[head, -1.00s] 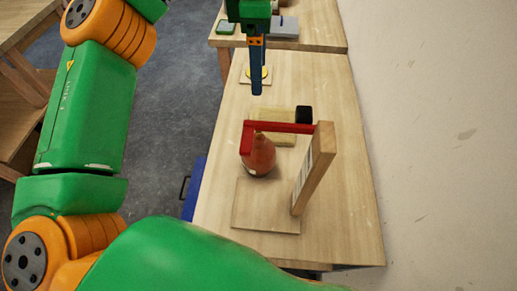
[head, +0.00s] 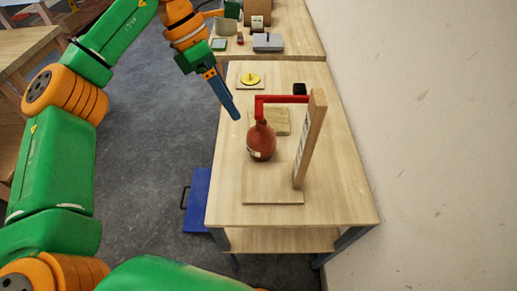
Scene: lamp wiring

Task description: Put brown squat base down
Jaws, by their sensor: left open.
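The brown squat base (head: 261,142) is a round reddish-brown bottle shape with a narrow neck and a small pale label. It is upright near the left edge of the table, at the wooden stand's board (head: 270,192). Its neck is just under the end of the stand's red arm (head: 284,99); I cannot tell whether they touch. My left gripper (head: 237,116) points down with blue fingers, open and empty, just up and left of the base and apart from it. My right gripper is not in view.
The stand's upright wooden post (head: 310,140) is right of the base. Behind are a wooden block (head: 284,122), a black cylinder (head: 299,88) and a yellow disc (head: 250,79). A blue case (head: 197,200) is on the floor at left. The front right tabletop is clear.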

